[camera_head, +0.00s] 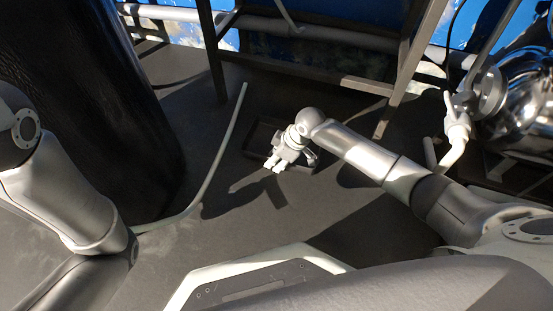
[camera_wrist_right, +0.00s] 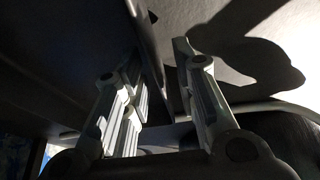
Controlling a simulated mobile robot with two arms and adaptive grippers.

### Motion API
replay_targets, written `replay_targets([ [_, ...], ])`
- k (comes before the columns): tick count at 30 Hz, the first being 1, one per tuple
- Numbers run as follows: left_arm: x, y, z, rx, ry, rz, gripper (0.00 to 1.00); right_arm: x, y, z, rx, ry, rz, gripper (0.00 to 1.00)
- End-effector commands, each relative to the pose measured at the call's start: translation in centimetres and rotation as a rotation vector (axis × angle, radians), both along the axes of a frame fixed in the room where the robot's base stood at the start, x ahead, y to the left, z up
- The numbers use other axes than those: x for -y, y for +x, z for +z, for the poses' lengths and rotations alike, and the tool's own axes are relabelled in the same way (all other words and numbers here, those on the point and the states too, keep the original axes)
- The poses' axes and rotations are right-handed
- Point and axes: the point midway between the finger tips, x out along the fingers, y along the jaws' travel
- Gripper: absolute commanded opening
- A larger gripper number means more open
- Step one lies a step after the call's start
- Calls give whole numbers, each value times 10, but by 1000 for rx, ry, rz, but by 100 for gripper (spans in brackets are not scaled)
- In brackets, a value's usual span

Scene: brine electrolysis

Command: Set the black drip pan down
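The black drip pan (camera_head: 257,137) is a dark, shallow rectangular tray. It appears to lie flat on the dark grey floor in the middle of the head view, partly covered by my right gripper. My right gripper (camera_head: 277,167) points down at the pan's near edge. In the right wrist view its two fingers (camera_wrist_right: 160,60) stand apart, with the pan's thin dark wall (camera_wrist_right: 150,38) running between them. A gap shows beside the wall, so the fingers look open around it. My left arm shows at the left, but its gripper is out of view.
A dark metal frame (camera_head: 300,72) stands behind the pan. A large black cylinder (camera_head: 85,110) stands at the left, with a pale hose (camera_head: 222,145) curving along the floor. A shiny metal vessel (camera_head: 520,95) with white pipework is at the right.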

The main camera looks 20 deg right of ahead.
Motion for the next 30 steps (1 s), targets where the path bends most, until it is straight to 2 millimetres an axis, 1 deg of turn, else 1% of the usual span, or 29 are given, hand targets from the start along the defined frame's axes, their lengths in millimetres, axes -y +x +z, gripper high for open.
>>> replay_targets([
  [1, 0, 0, 8, 0, 0, 0, 40, 2, -1, 9, 1, -1, 0, 27],
  [9, 0, 0, 43, 0, 0, 0, 40, 15, -11, 50, -1, -2, -1, 27],
  [15, 0, 0, 67, 0, 0, 0, 40, 25, -19, 80, -1, -1, -1, 27],
  [18, 0, 0, 76, 2, -1, 1, 40, 29, -22, 92, -1, -1, -1, 27],
  [24, 0, 0, 85, 2, -1, -1, 40, 35, -26, 106, -2, 0, -1, 27],
  [30, 0, 4, 84, -12, -2, 0, 40, 36, -27, 108, -1, 1, -1, 27],
])
